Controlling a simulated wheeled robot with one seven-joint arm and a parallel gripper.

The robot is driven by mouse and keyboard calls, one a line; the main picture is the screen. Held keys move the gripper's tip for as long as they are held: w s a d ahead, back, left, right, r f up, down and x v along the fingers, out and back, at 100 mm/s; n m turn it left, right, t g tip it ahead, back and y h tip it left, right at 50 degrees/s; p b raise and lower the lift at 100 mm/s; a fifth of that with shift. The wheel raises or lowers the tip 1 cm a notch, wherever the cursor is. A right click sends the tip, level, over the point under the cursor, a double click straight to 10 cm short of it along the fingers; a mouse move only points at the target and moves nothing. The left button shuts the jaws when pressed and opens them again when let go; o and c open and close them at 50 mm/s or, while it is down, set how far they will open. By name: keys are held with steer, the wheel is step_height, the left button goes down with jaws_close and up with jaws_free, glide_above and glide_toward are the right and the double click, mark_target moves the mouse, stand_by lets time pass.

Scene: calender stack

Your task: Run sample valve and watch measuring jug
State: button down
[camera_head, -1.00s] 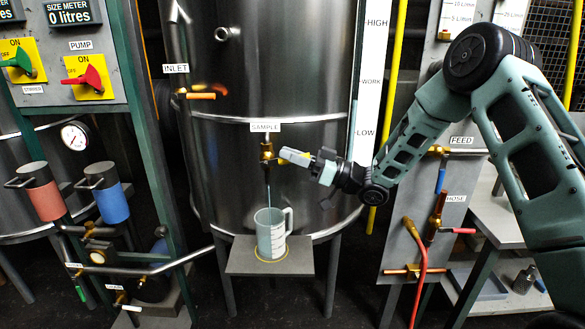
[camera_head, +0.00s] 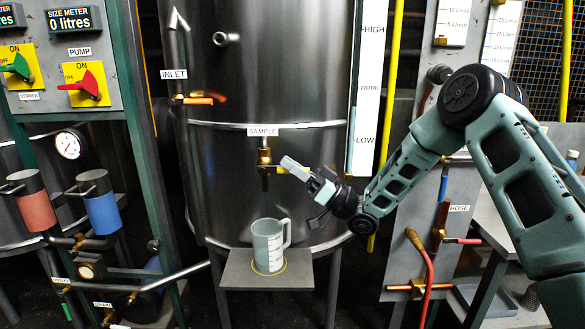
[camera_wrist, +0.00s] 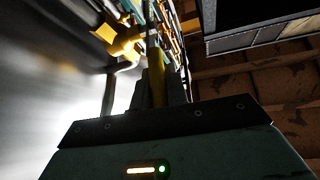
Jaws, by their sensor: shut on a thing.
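The brass sample valve (camera_head: 264,157) sits on the steel tank under the SAMPLE label. Its body also shows in the wrist view (camera_wrist: 118,38). My gripper (camera_head: 291,167) is at the valve's right side, shut on the yellow valve handle (camera_wrist: 158,80), which stands between the fingers in the wrist view. The measuring jug (camera_head: 268,245), pale and translucent with marks and a handle on its right, stands upright below the valve. No stream shows between the valve and the jug. The liquid level in the jug is too small to read.
The jug stands inside a yellow ring on a grey shelf (camera_head: 240,270). A brass inlet valve with an orange handle (camera_head: 198,100) is at upper left. A panel with a red hose (camera_head: 428,285) stands right, behind my arm. The tank wall is close to my gripper.

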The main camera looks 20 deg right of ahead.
steer(key=c, duration=1.4)
jaws_free()
steer(key=shift+f, duration=0.1)
steer(key=shift+d, duration=0.1)
steer(key=b+v, duration=0.2)
steer(key=v, duration=1.5)
steer(key=shift+s+d, duration=0.15)
steer(key=shift+d, duration=0.05)
